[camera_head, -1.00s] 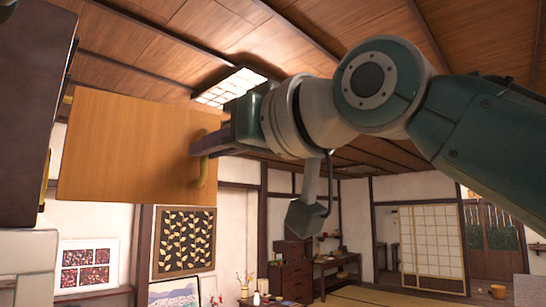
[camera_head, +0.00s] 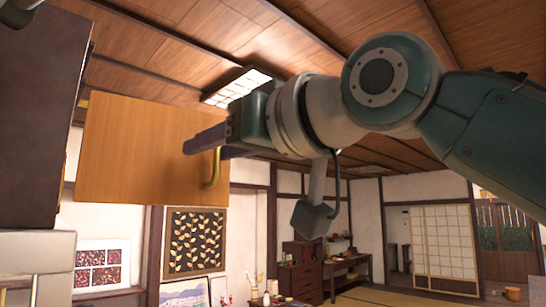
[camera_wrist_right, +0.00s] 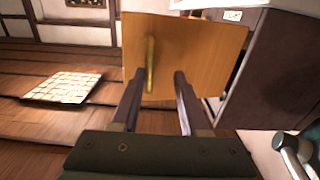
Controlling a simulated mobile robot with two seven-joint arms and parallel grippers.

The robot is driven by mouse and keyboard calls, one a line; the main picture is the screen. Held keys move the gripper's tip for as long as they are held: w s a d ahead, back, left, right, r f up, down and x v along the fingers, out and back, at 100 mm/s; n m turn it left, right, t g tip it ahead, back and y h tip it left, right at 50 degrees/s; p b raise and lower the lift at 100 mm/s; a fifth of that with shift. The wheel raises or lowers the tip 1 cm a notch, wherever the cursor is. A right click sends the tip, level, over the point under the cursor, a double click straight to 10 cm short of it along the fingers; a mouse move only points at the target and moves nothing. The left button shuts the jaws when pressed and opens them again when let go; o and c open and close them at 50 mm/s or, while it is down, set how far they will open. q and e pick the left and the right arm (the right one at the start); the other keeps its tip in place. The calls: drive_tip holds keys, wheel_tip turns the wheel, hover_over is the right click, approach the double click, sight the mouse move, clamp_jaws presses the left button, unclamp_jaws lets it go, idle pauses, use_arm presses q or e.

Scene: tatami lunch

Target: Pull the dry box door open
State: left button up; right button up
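The dry box (camera_head: 42,120) is the dark brown box at the left edge of the head view. Its door is an orange-brown wooden panel (camera_head: 130,150), swung out from the box and standing open. A brass handle (camera_head: 214,170) sits near the door's right edge. My right gripper (camera_head: 190,144) is at the handle, its dark fingers across the handle's upper part. In the right wrist view the fingers (camera_wrist_right: 159,75) are apart, with the handle (camera_wrist_right: 150,65) between them, nearer the left finger. No grip on it shows. My left gripper is not seen.
A pale grey block (camera_head: 35,255) is below the dry box at lower left. Framed pictures (camera_head: 195,242) and a dark wooden chest (camera_head: 302,265) stand far behind. The space to the right of the door, below my right arm, looks clear.

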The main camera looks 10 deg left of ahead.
drive_tip(key=shift+w+d, duration=0.1)
drive_tip(key=shift+d, duration=0.05)
drive_tip(key=shift+d+f+b, duration=0.1)
drive_tip(key=shift+d+b, duration=0.05)
drive_tip(key=shift+b, duration=0.15)
drive_tip(key=b+v, duration=0.6)
drive_tip(key=v, duration=0.3)
drive_tip(key=shift+s+d, duration=0.2)
drive_tip(key=shift+s, duration=0.1)
